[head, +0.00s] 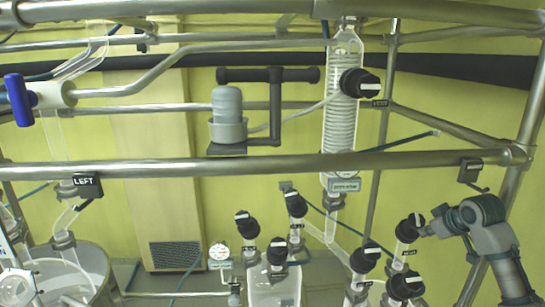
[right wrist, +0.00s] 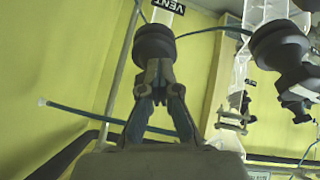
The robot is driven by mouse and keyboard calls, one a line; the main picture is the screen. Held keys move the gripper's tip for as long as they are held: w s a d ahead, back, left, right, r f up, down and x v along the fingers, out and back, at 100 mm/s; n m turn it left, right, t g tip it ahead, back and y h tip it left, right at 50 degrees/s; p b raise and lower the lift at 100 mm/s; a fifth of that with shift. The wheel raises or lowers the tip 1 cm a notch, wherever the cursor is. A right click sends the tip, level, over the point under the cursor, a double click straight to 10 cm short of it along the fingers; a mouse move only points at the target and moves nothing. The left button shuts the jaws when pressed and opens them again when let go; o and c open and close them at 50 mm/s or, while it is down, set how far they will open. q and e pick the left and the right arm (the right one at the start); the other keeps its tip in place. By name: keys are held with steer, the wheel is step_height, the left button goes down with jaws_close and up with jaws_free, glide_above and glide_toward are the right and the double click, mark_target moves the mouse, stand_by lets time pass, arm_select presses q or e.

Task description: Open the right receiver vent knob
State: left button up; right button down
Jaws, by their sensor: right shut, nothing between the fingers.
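A black round vent knob (right wrist: 154,42) stands just past my right fingertips in the right wrist view, below a black VENT label (right wrist: 169,5). In the head view, it appears to be the knob (head: 411,226) on the glass neck at the lower right. My right gripper (head: 424,231) comes in from the right beside this knob. In the right wrist view its fingers (right wrist: 157,72) are closed together at the knob's near face, with nothing between them. I cannot tell whether they touch the knob. The knob's front is partly hidden by the fingertips. My left gripper is not in view.
A second black knob (right wrist: 279,45) stands to the right in the wrist view. In the head view, other black knobs (head: 365,258) (head: 406,285) sit close below. A metal rail (head: 260,166) crosses above, and a frame post (head: 524,110) stands at the right.

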steer(key=shift+w+d+r, duration=0.15)
steer(key=shift+d, duration=0.35)
steer(key=shift+w+d+r, duration=0.2)
steer(key=shift+w+d, duration=0.1)
steer(key=shift+d, duration=0.25)
steer(key=shift+w+d, duration=0.1)
steer(key=shift+d, duration=0.05)
steer(key=shift+s+d, duration=0.2)
stand_by(0.4)
steer(key=shift+w+a+r+v, duration=0.1)
steer(key=shift+w+r+v, duration=0.05)
steer(key=shift+v, duration=0.8)
steer(key=shift+w+a+r+v, duration=0.1)
steer(key=shift+w+r+v, duration=0.05)
steer(key=shift+v, duration=0.85)
steer(key=shift+w+a+r+v, duration=0.1)
steer(key=shift+w+v, duration=0.05)
steer(key=shift+v, duration=0.8)
